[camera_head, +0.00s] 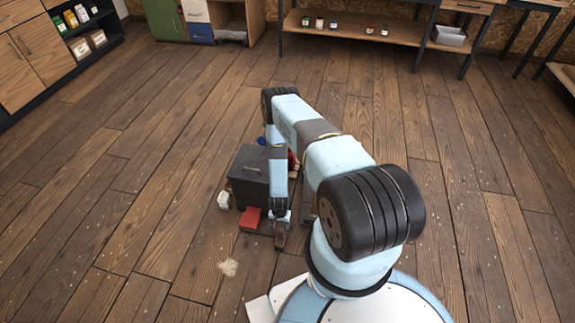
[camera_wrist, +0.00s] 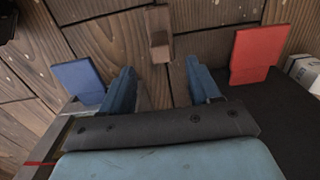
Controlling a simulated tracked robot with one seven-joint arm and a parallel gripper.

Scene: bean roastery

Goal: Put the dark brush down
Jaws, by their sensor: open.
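My gripper (camera_wrist: 160,72) points down near the floor, its two blue fingers apart with nothing visible held between them. In the head view my gripper (camera_head: 280,222) is low beside the dark box. A small brown block-like thing (camera_wrist: 159,34), perhaps the dark brush, is just beyond the fingertips in the wrist view. It also shows as a brown shape (camera_head: 280,240) at the gripper's end in the head view. I cannot make out bristles, nor whether it rests fully on the floor.
A dark box (camera_head: 248,172) with a handle stands left of my arm. A red panel (camera_wrist: 258,52) and a blue panel (camera_wrist: 78,80) flank the fingers. A white item (camera_head: 224,200) sits by the box. Open floor lies left.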

